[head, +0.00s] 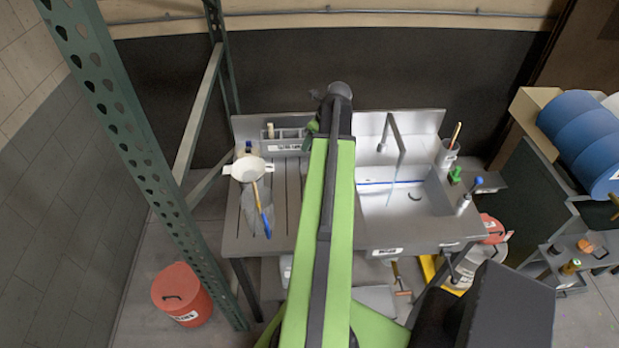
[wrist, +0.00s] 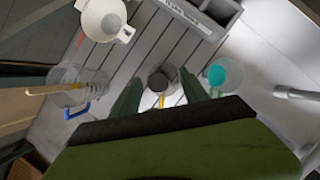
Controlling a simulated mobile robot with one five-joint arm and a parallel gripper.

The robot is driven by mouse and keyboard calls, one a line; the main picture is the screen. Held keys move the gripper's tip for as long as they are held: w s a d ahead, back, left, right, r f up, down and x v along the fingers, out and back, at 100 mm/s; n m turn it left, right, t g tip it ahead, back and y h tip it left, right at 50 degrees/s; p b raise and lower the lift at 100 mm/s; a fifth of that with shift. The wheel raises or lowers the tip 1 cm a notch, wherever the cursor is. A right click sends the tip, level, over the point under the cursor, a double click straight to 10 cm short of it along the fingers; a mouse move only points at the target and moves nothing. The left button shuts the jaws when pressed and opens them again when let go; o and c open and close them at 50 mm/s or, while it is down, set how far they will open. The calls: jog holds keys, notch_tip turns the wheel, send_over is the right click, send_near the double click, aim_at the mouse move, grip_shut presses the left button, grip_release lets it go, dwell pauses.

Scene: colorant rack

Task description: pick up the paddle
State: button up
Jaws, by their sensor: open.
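A pale wooden stick, likely the paddle (head: 257,193), stands tilted in a clear jug (head: 254,212) with a blue handle on the left of the metal bench. In the wrist view the stick (wrist: 48,90) pokes out to the left from the clear jug (wrist: 88,84). My gripper (wrist: 160,76) is open, its two dark green fingers apart and right of the jug. A grey cup (wrist: 162,82) with a thin yellow stick shows between the fingers, and I cannot tell its distance. In the head view my arm hides the fingers.
A white strainer (head: 249,170) sits behind the jug. A sink (head: 415,205) is on the right, with a pot (head: 446,155) holding another wooden-handled tool. A green rack post (head: 150,165) stands left; a red bucket (head: 182,292) is on the floor. A teal-topped cup (wrist: 218,76) is right of the fingers.

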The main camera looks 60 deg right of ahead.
jog(key=b+x, duration=0.4)
jog(key=x, duration=0.1)
jog(key=shift+a, duration=0.15)
grip_shut()
dwell(0.4)
